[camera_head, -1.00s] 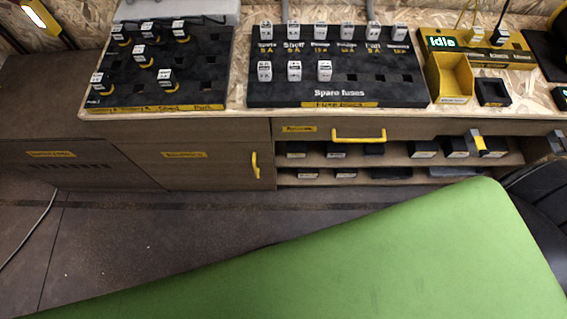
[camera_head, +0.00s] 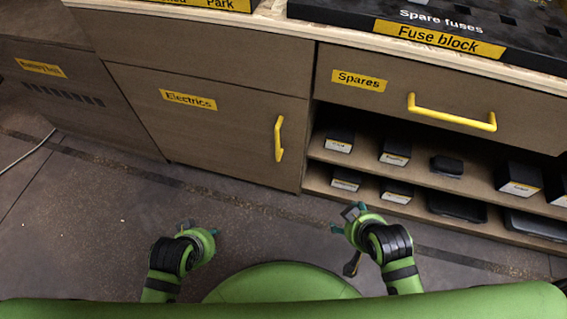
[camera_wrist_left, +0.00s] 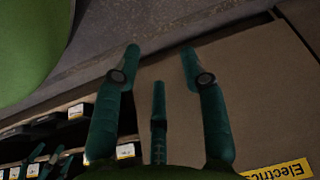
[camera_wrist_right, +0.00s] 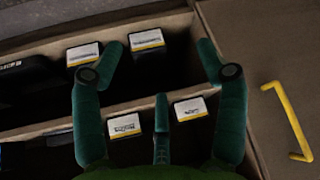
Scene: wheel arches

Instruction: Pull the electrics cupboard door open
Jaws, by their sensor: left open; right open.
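The electrics cupboard door (camera_head: 205,125) is a shut brown panel with a yellow "Electrics" label (camera_head: 188,100) and a yellow vertical handle (camera_head: 279,138) near its right edge. My left gripper (camera_head: 200,232) is open and empty, in front of and below the door. In the left wrist view the open fingers (camera_wrist_left: 160,62) face the door panel (camera_wrist_left: 235,75), and part of the label (camera_wrist_left: 280,171) shows. My right gripper (camera_head: 345,218) is open and empty, in front of the shelves, right of the handle. The right wrist view shows the handle (camera_wrist_right: 288,120) to the right of its fingers, apart from them.
Right of the door are open shelves (camera_head: 420,175) with several dark boxes, under a "Spares" drawer with a yellow horizontal handle (camera_head: 450,113). A fuse board (camera_head: 430,30) lies on the worktop. The floor (camera_head: 90,230) before the cupboard is mostly clear.

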